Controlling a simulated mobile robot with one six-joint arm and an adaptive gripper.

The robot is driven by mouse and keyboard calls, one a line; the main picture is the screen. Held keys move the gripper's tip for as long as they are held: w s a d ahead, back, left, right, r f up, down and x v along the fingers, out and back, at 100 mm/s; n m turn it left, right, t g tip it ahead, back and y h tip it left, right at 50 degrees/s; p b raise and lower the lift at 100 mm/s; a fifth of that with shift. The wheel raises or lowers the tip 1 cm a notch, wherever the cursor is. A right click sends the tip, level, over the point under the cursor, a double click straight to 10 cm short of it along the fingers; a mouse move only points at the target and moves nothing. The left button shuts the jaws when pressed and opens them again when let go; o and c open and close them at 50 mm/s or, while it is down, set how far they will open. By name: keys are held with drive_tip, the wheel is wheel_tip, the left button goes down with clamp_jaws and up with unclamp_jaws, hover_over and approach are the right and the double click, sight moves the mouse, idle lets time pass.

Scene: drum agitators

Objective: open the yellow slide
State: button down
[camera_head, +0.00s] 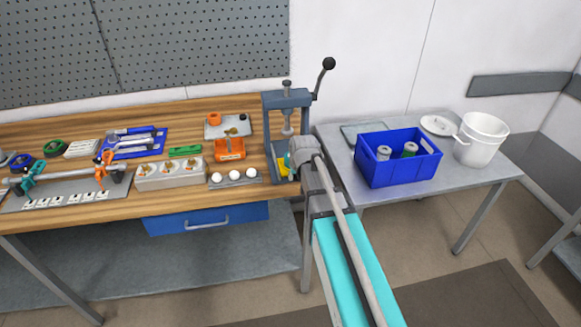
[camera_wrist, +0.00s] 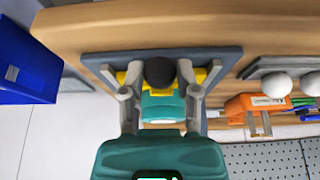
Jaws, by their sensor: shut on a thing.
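The yellow slide (camera_head: 284,164) sits low in the frame of the blue-grey press (camera_head: 287,105) at the right end of the wooden bench. My wrist hides part of it in the head view. In the wrist view the yellow slide (camera_wrist: 213,74) shows on both sides of a round black knob (camera_wrist: 159,72), above the press's blue-grey base. My gripper (camera_wrist: 158,76) has one finger on each side of the knob and is shut on it. Its fingertips are hidden in the head view. I cannot tell how far the slide is drawn out.
A rack of white balls (camera_head: 235,176) and an orange labelled block (camera_head: 230,150) stand left of the press. The press lever (camera_head: 320,80) rises at its upper right. A blue crate (camera_head: 398,168) and white bucket (camera_head: 480,140) stand on the grey table at right.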

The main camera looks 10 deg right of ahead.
drive_tip(key=shift+s, duration=0.85)
drive_tip(key=shift+c, duration=1.8)
unclamp_jaws()
drive_tip(key=s+a+f+g, duration=0.1)
drive_tip(key=s+g, duration=0.3)
drive_tip(key=s, duration=1.4)
drive_tip(key=shift+f+g, duration=0.25)
drive_tip(key=shift+g, duration=0.05)
